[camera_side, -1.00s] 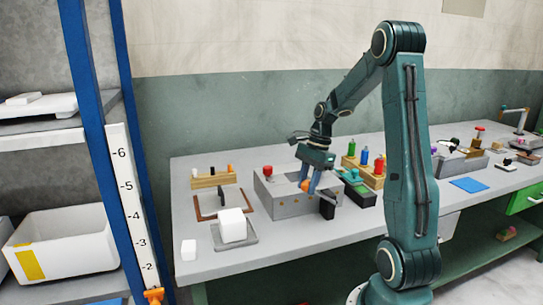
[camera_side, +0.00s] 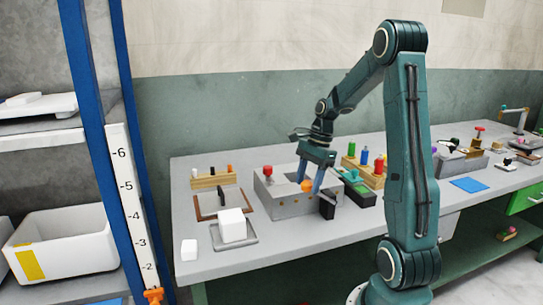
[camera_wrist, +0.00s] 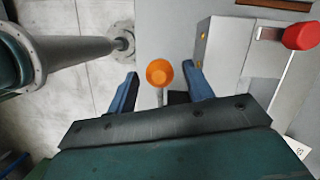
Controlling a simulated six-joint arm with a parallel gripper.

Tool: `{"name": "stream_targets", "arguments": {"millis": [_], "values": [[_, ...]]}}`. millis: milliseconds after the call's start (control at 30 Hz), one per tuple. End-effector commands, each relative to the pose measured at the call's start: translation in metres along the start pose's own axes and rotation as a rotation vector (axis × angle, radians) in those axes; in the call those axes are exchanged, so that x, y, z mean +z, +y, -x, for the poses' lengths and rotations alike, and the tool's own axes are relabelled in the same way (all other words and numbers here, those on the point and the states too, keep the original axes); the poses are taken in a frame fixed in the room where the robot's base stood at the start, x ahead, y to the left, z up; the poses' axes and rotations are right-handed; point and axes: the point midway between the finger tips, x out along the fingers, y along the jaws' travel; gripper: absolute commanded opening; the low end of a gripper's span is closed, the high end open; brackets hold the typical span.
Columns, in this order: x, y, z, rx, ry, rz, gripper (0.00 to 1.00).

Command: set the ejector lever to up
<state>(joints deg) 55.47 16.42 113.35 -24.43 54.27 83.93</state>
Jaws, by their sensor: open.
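The grey press box (camera_side: 290,207) stands on the bench. A lever with an orange ball knob (camera_side: 307,186) is at its front right side; in the wrist view the orange knob (camera_wrist: 160,72) sits on a short pale stalk. A second lever with a red knob (camera_side: 267,170) is at the box's left; that red knob (camera_wrist: 301,36) is at upper right in the wrist view. No label shows which one is the ejector lever. My gripper (camera_side: 311,183) is open, with one blue finger on each side of the orange knob and gaps visible in the wrist view (camera_wrist: 160,74).
A black block (camera_side: 327,207) is at the box's front right. A green-and-black unit (camera_side: 357,190) and a rack of coloured pegs (camera_side: 363,170) stand to the right. A white cube on a plate (camera_side: 232,224) is at left.

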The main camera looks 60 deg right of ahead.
Motion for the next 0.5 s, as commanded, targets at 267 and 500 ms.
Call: {"name": "stream_targets", "arguments": {"millis": [267, 500], "values": [[-0.001, -0.001, 0.034, -0.005, 0.002, -0.001, 0.52], [-0.001, 0.0, 0.075, -0.005, 0.003, -0.001, 0.52]]}}
